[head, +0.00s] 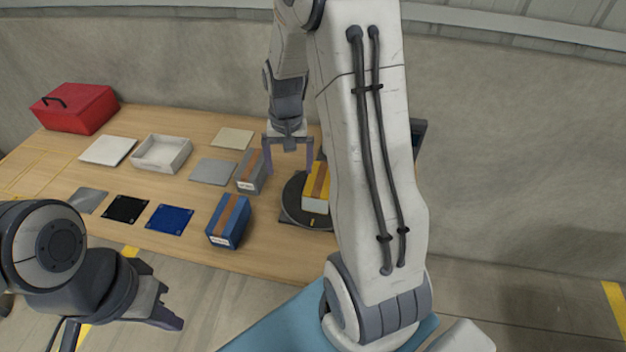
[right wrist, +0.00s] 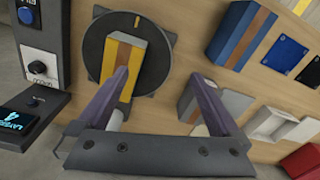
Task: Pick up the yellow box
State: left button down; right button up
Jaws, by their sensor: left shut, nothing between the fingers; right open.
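The yellow box (head: 316,189), with a brown stripe and a pale lower side, sits on a dark round turntable (head: 296,208). It also shows in the right wrist view (right wrist: 124,62) on the disc (right wrist: 95,57). My right gripper (head: 288,171) is open and empty, hanging over the table to the left of the yellow box. In the right wrist view its fingers (right wrist: 160,80) are spread, the left one overlapping the near end of the yellow box. My left gripper (head: 172,308) is shut and empty, in front of the table at lower left. My right arm hides the turntable's right part.
A grey box (head: 251,172) stands just left of the right gripper, and a blue box (head: 229,221) nearer the front edge. Blue (head: 170,219), black (head: 125,209) and grey mats, a white tray (head: 162,154) and a red toolbox (head: 75,108) lie further left. A control panel (right wrist: 38,66) stands beside the turntable.

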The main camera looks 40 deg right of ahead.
aim_at(320, 186)
jog(key=d+f+m, duration=0.1)
jog(key=d, duration=0.2)
jog(key=d+f+m, duration=0.1)
jog(key=d, duration=0.1)
jog(key=d+f+m, duration=0.1)
jog(key=d, duration=0.2)
jog(key=shift+s+d+f, duration=0.35)
jog(key=shift+f, duration=0.05)
notch_tip(320, 186, down, 5)
jog(key=shift+d+r+p, duration=0.15)
jog(key=shift+r+p, duration=0.05)
jog(key=shift+p, duration=0.1)
jog(key=shift+w+f+p, duration=0.15)
jog(key=shift+f+p, duration=0.7)
jog(key=shift+f, duration=2.05)
grip_shut()
